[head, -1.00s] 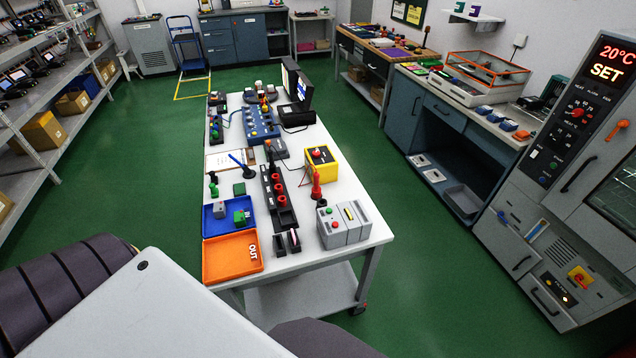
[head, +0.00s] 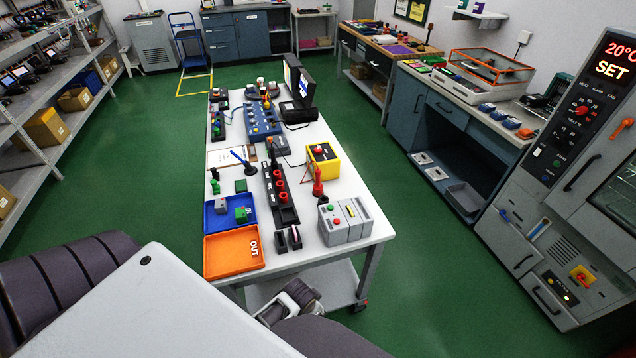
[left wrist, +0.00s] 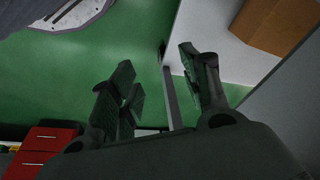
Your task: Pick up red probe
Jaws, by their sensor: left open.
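The red probe (head: 318,182) stands upright on the white table, just in front of the yellow box (head: 322,158) and behind the grey unit with buttons (head: 344,221). A thin red line shows near the yellow box. My left gripper (left wrist: 160,95) shows in the left wrist view, open, with nothing between its dark fingers; green floor lies beyond them. It is away from the probe, which does not show in that view. I do not see the left fingers in the head view. My right gripper's fingers are not in view.
The black rack with red rings (head: 278,188) is left of the probe. An orange tray (head: 233,252) and a blue tray (head: 222,226) lie at the table's left front. In the left wrist view, a brownish object (left wrist: 278,28) sits on a white surface, and red drawers (left wrist: 42,150) show lower left.

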